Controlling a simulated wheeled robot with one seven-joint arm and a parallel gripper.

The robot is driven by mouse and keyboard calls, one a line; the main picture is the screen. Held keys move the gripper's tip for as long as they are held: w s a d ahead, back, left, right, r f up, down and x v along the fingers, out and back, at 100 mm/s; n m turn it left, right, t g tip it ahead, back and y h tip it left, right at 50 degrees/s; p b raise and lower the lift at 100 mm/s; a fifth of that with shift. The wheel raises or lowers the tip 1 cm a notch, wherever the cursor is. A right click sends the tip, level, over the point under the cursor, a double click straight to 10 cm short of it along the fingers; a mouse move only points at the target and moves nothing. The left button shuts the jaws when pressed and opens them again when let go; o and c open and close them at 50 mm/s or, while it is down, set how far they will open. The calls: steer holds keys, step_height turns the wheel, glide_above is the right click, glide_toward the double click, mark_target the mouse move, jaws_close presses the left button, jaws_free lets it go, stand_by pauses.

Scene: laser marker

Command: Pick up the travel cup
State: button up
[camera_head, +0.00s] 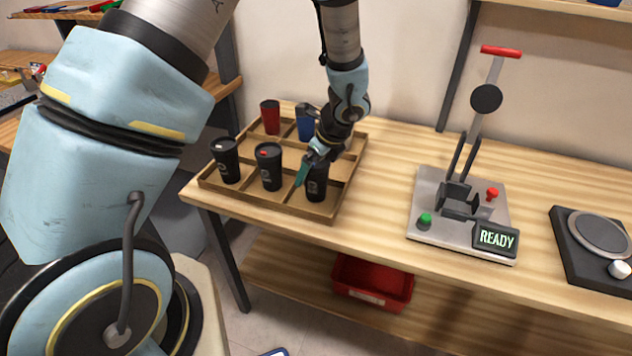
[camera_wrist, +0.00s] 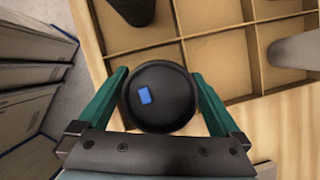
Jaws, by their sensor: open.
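A black travel cup (camera_head: 317,189) stands upright in the front right compartment of the wooden tray (camera_head: 262,201). My gripper (camera_head: 305,172) is open at this cup, and its teal finger shows on the cup's left side in the head view. The gripper and wrist hide the cup's top there. In the wrist view, the cup's round black lid (camera_wrist: 172,112) with a small blue mark lies between the two spread teal fingers of my gripper (camera_wrist: 160,75). I cannot tell whether either finger touches the cup.
Two more black cups (camera_head: 226,162) (camera_head: 269,168) stand along the tray's front, with a red cup (camera_head: 270,118) and a blue cup (camera_head: 306,124) behind. A lever press (camera_head: 462,200) reading READY stands to the right. Bare tabletop (camera_head: 385,180) lies between tray and press.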

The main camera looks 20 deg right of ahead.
steer(key=shift+w+f, duration=0.1)
steer(key=shift+f, duration=0.15)
steer(key=shift+c, duration=0.4)
steer(key=c, duration=0.5)
